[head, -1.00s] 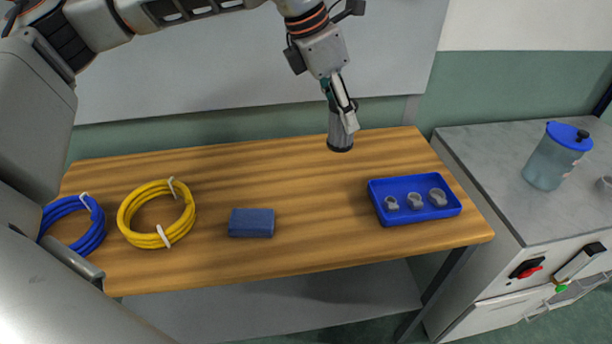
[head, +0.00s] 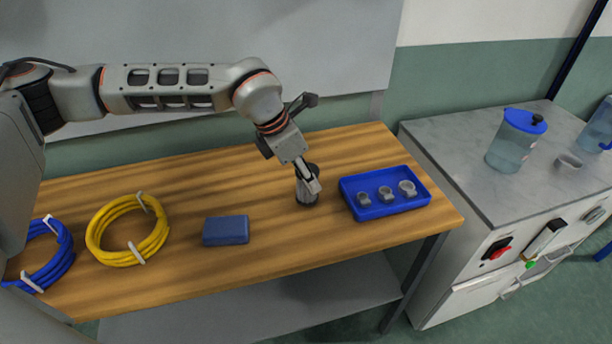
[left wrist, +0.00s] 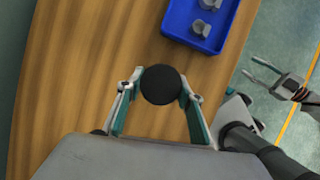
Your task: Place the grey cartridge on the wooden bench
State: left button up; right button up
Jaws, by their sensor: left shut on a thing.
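The grey cartridge (head: 302,194) stands upright with dark ends, left of the blue tray. Its base is at or just above the wooden bench (head: 265,170); I cannot tell whether it touches. My left gripper (head: 312,184) reaches down from above and is shut on the cartridge, hiding part of its side. In the left wrist view the cartridge's round black end (left wrist: 161,85) sits between the two fingers (left wrist: 160,90). My right gripper (left wrist: 252,68) shows at the right of that view, off the bench, with its fingers apart and empty.
The blue tray (head: 348,208) with grey ring-like parts is close to the cartridge's right. A blue block (head: 226,230), a yellow cable coil (head: 98,226) and a blue coil (head: 62,256) lie to the left. The grey-topped cabinet (head: 455,150) stands right of the bench.

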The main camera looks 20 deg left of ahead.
pick_arm(q)
jog(key=shift+f, duration=0.4)
pick_arm(e)
jog(key=shift+f, duration=0.1)
jog(key=shift+s+f, duration=0.1)
pick_arm(q)
jog(key=shift+f, duration=0.1)
jog(key=o, duration=1.1)
pick_arm(e)
jog(key=shift+f, duration=0.15)
